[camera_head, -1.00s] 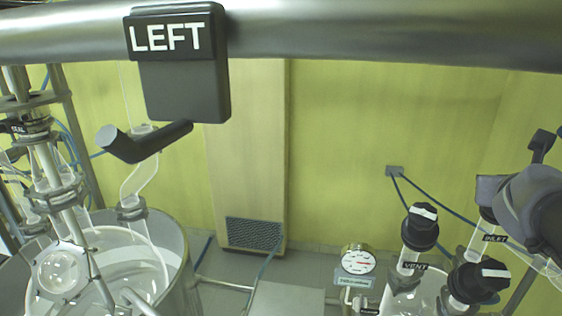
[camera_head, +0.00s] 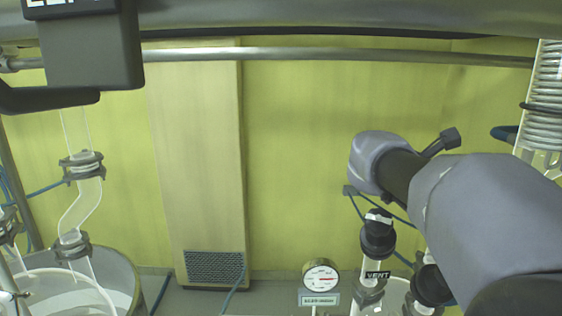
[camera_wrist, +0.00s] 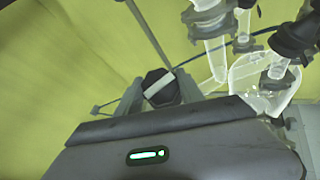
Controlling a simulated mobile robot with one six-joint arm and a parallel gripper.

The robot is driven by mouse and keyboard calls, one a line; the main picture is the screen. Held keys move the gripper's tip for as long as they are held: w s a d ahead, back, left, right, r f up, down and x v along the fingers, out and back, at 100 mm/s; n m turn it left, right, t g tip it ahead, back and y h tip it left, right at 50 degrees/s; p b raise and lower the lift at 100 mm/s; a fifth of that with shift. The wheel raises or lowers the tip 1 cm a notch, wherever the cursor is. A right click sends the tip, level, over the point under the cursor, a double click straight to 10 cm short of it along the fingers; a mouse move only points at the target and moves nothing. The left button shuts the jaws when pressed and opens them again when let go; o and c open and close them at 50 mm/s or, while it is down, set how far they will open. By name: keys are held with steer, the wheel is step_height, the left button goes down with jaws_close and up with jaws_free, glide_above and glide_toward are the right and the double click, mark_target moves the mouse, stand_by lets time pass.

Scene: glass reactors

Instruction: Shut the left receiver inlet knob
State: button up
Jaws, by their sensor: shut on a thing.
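In the wrist view, a black knob (camera_wrist: 158,101) with a white bar sits between the fingers of my gripper (camera_wrist: 161,91). The jaws are shut on it. The bar slants from lower left to upper right. I take it for the inlet knob; its label does not show now. In the head view my arm covers that knob and the fingers. The vent knob (camera_head: 378,240), black with a white mark, stands on a glass neck labelled VENT, left of my arm. Another black knob (camera_head: 430,287) is partly hidden under my arm.
A pressure gauge (camera_head: 320,276) stands left of the vent neck. A black LEFT sign block (camera_head: 92,50) hangs at the upper left, above a glass vessel (camera_head: 120,285). A steel rail (camera_head: 330,56) crosses the top. A coiled condenser (camera_head: 543,100) is at the far right.

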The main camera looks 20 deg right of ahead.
steer(key=m+g+p, duration=0.2)
steer(key=m+p, duration=0.1)
steer(key=p, duration=0.1)
steer(key=shift+r, duration=0.2)
steer(key=shift+m, duration=0.4)
steer(key=shift+f+m+g+y+p, duration=0.2)
steer(key=shift+m+g+y+p, duration=0.1)
steer(key=shift+g+p, duration=0.1)
steer(key=o, duration=1.4)
steer(key=shift+d, duration=0.1)
steer(key=p+v, duration=0.1)
steer(key=v, duration=0.6)
steer(key=shift+a, duration=0.25)
